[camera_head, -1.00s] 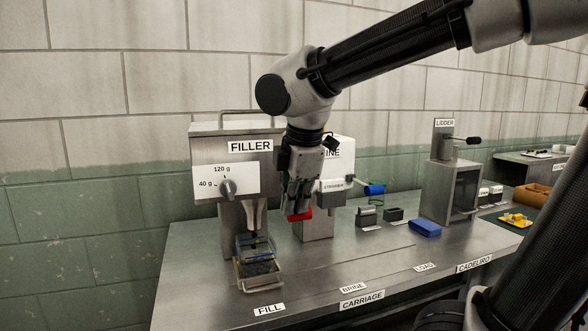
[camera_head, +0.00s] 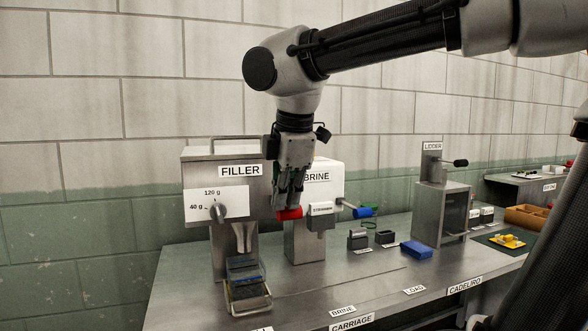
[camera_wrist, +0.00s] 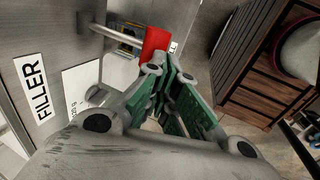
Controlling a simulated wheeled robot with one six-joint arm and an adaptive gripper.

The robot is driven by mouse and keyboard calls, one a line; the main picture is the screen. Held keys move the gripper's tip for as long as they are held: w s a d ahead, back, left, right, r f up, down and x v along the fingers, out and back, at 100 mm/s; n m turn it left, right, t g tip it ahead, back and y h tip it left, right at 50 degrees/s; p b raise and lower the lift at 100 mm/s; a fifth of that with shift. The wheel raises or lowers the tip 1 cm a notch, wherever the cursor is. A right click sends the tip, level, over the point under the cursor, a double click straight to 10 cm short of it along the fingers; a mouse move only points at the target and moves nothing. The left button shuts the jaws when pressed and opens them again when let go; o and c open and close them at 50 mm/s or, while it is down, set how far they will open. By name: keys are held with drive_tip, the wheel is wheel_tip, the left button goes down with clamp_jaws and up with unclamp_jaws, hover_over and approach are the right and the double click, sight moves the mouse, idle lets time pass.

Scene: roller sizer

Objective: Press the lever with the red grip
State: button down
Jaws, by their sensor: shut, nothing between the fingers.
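The red grip (camera_head: 289,213) is at the end of a lever on the grey FILLER machine (camera_head: 198,170). In the wrist view the red grip (camera_wrist: 154,45) sits on a metal rod just beyond my fingertips. My gripper (camera_head: 287,203) points down, shut and empty, directly above the red grip. It is touching the grip or very close; I cannot tell which. The gripper also shows in the wrist view (camera_wrist: 158,72), its green-padded fingers together. Most of the lever's rod is hidden behind my gripper in the head view.
A tray (camera_head: 250,305) with a clear bluish container stands under the filler nozzle (camera_head: 242,238). The BRINE machine (camera_head: 322,175) with a blue-gripped lever (camera_head: 362,212) is close on the right. A blue block (camera_head: 416,250) and the lidder (camera_head: 440,210) stand further right.

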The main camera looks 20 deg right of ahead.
drive_tip(key=v, duration=0.6)
drive_tip(key=shift+s+r, duration=0.25)
drive_tip(key=shift+s, duration=0.15)
drive_tip(key=f+m, duration=0.2)
drive_tip(key=d+f+m, duration=0.1)
drive_tip(key=f+m, duration=0.2)
drive_tip(key=s+f+m+y, duration=0.1)
drive_tip(key=f+m, duration=0.1)
drive_tip(key=f, duration=0.1)
drive_tip(key=shift+s+d+f+m, duration=0.1)
drive_tip(key=shift+d+f+m, duration=0.05)
drive_tip(key=shift+d+m, duration=0.25)
drive_tip(key=s+d+f+m, duration=0.4)
drive_tip(key=d+m, duration=0.1)
drive_tip(key=d, duration=0.2)
drive_tip(key=s+d+f+m+h, duration=0.1)
drive_tip(key=s+d+f+m, duration=0.3)
drive_tip(key=d, duration=0.4)
drive_tip(key=shift+d+f+m+t, duration=0.3)
drive_tip(key=shift+f+m+t, duration=0.1)
drive_tip(key=shift+f+m, duration=0.2)
